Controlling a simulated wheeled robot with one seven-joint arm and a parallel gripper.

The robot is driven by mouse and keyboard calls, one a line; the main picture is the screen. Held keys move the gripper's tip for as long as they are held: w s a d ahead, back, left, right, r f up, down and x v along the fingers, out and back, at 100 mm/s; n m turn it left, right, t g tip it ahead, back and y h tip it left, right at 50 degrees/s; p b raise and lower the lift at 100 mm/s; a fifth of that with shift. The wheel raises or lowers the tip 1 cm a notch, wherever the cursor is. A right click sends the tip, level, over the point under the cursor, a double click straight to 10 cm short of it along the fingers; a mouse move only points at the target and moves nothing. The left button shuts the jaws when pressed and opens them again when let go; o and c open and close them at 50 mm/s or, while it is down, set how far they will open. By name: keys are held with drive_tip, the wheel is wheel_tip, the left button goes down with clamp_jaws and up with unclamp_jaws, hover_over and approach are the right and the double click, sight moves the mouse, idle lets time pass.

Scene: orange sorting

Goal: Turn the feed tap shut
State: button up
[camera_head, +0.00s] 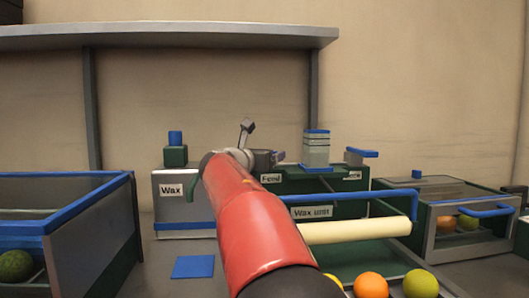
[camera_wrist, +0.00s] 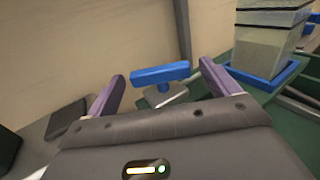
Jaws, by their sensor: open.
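The feed tap (camera_wrist: 160,74) has a blue bar handle on a small grey base. In the wrist view it lies in the gap between the two fingers of my gripper (camera_wrist: 162,76). The fingers are apart, one on each side of the handle; I cannot tell whether either touches it. The bar runs roughly crosswise in that view, from finger to finger. In the head view my gripper (camera_head: 274,157) is above the box with the "Feed" label (camera_head: 271,178), and it hides the tap there.
A clear container (camera_head: 316,150) with blue rims stands just right of my gripper. Another blue handle (camera_head: 361,152) is further right. An open blue-rimmed bin (camera_head: 90,205) stands far left, a clear-lidded box (camera_head: 465,190) far right.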

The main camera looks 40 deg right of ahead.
drive_tip(key=shift+x, duration=1)
drive_tip(key=shift+c, duration=0.5)
drive_tip(key=c, duration=0.9)
drive_tip(key=shift+w+a+m+g+h, duration=0.15)
drive_tip(key=shift+m+g+h, duration=0.45)
drive_tip(key=shift+m+g, duration=0.5)
drive_tip(key=shift+m+g+h, duration=0.3)
drive_tip(key=shift+m+g, duration=0.1)
drive_tip(key=shift+g, duration=0.7)
drive_tip(key=o, duration=1)
